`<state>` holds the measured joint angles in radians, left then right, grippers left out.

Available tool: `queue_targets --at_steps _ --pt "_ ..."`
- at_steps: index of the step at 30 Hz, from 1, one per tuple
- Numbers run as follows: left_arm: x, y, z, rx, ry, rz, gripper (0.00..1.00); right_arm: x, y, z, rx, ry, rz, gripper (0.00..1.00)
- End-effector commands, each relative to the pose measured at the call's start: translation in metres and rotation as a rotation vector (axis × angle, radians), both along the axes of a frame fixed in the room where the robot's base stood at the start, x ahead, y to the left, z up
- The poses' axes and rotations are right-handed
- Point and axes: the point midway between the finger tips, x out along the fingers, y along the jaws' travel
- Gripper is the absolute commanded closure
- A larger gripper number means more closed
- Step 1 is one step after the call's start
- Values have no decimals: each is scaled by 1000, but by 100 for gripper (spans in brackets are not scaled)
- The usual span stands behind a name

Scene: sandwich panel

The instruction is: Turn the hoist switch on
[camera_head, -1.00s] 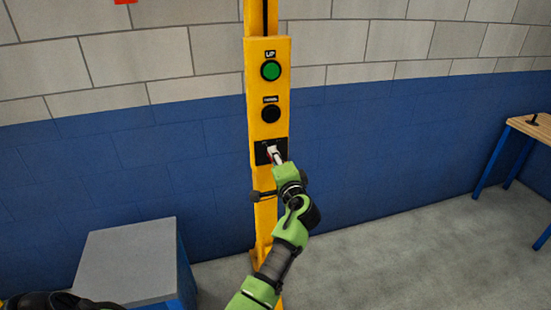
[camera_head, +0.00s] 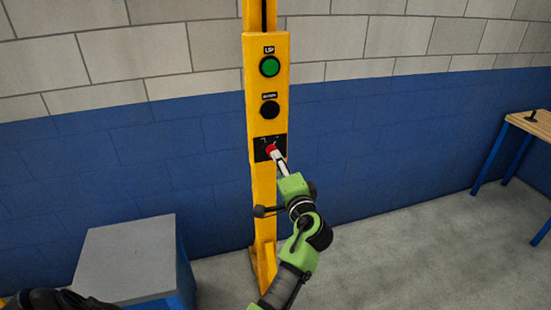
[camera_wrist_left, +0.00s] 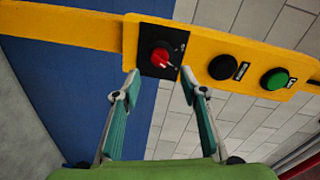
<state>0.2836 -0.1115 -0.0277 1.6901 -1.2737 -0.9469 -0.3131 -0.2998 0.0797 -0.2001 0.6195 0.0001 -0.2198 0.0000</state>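The hoist switch is a red rotary knob (camera_head: 271,149) on a black plate, low on the yellow control panel (camera_head: 283,90). In the left wrist view the red knob (camera_wrist_left: 160,56) has a pale pointer mark on its lower right edge; the plate's markings are too small to read. My left gripper (camera_head: 278,158) is just in front of the knob, slightly below it. In the left wrist view the gripper (camera_wrist_left: 162,76) is open, its fingertips apart below and either side of the knob, with nothing between them. My right gripper is not in view.
Above the switch are a black button (camera_head: 270,110) and a green UP button (camera_head: 269,66). A grey-topped blue box (camera_head: 125,255) stands left of the post. A wooden-topped table (camera_head: 535,124) is at far right. Open floor lies between post and table.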

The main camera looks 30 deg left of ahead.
Motion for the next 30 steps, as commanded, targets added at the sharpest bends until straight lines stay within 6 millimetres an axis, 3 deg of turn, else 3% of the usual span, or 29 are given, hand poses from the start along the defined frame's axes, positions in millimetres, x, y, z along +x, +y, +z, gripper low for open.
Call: queue_targets --at_steps 3,9,26,30 --pt "-16 -17 1 -2 0 -1 61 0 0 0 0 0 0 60" --pt "-30 -32 3 0 0 0 61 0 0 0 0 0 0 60" --pt "-31 -33 3 1 0 1 61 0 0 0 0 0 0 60" --pt "-27 -39 -17 -13 28 -27 61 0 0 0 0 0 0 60"
